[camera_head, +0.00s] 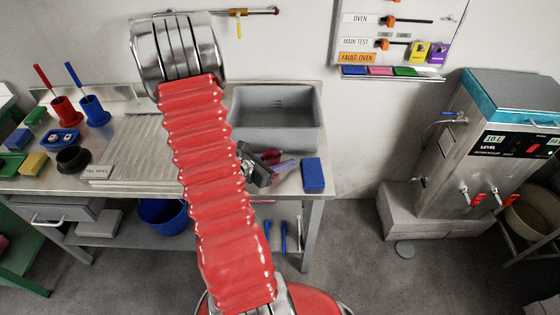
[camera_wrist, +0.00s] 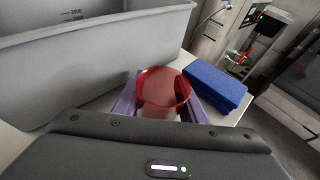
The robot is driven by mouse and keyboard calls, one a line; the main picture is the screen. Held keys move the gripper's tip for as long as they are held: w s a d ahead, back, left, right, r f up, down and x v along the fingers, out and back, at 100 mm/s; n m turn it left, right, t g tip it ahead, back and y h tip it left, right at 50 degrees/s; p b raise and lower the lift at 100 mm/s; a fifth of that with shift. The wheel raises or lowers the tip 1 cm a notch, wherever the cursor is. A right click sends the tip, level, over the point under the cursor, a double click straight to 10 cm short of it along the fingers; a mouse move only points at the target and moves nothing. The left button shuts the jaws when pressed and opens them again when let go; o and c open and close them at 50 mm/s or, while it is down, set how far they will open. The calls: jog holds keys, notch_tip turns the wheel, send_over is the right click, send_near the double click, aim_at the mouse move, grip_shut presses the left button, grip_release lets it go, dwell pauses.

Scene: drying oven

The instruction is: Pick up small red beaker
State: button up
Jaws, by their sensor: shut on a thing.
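The small red beaker (camera_wrist: 163,90) is translucent red with a round rim. In the wrist view it sits between the two purple fingers of my gripper (camera_wrist: 160,103), which is shut on it. In the head view my gripper (camera_head: 282,168) is over the right end of the bench, just in front of the grey basin. My arm and gripper hide part of that area, and the beaker is hard to make out there. I cannot tell whether its base touches the bench top.
A blue block (camera_wrist: 215,86) lies close to the right of the beaker; it also shows in the head view (camera_head: 313,174). The grey basin (camera_wrist: 95,52) rises close on the left. Red (camera_head: 65,109) and blue (camera_head: 95,109) cups stand at the bench's left. The right bench edge is near.

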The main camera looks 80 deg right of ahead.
notch_tip(320, 180, up, 17)
dwell(0.8)
dwell(0.5)
